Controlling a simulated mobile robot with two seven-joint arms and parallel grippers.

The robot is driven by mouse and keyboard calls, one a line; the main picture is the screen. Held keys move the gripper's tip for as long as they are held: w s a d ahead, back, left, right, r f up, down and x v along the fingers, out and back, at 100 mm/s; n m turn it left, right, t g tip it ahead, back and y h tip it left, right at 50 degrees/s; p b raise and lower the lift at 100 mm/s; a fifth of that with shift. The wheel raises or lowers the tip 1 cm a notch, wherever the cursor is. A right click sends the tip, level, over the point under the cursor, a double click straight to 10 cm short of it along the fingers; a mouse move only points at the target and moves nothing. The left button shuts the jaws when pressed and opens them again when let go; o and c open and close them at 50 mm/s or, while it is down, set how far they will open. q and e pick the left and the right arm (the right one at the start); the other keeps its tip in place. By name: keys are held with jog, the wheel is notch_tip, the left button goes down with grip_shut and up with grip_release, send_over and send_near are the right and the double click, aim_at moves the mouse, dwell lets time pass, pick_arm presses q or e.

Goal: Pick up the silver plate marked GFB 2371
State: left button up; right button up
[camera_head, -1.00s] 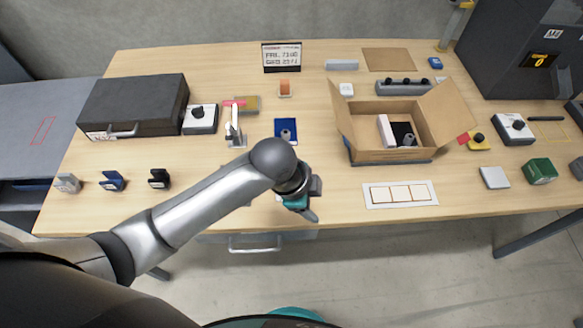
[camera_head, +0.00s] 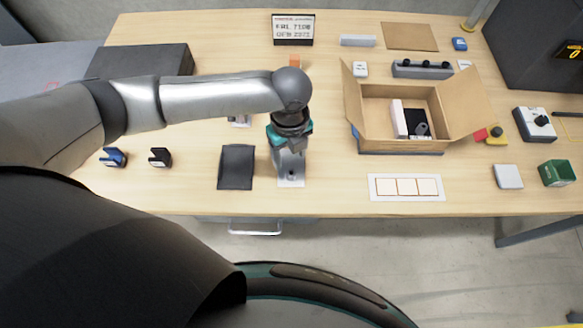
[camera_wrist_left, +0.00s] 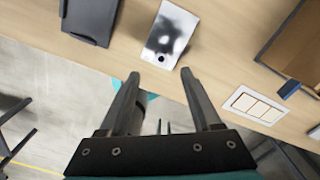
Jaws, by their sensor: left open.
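A silver plate (camera_head: 290,176) with a small dark hole lies flat near the table's front edge; my arm partly covers it in the head view. In the left wrist view the plate (camera_wrist_left: 171,34) is bright with dark reflections, its hole near the end closest to me. No marking is readable on it. My left gripper (camera_head: 291,150) is above the plate, pointing down. In the left wrist view its fingers (camera_wrist_left: 160,76) are apart and empty, with their tips just short of the plate's hole end. My right gripper is not in view.
A dark flat clipboard-like pad (camera_head: 237,167) lies left of the plate. An open cardboard box (camera_head: 372,142) and a white panel with three squares (camera_head: 406,187) are to the right. A lettered sign (camera_head: 292,30) stands at the back. Bare table lies between plate and panel.

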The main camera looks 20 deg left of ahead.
aim_at(292, 173)
pick_arm(q)
jog(key=f, duration=0.4)
jog(key=f+b, duration=0.1)
jog(key=f, duration=0.3)
jog(key=shift+s+d+f, duration=0.1)
jog(key=shift+d+f, duration=0.05)
jog(key=shift+d, duration=0.05)
jog(key=shift+c, duration=0.2)
grip_shut()
dwell(0.3)
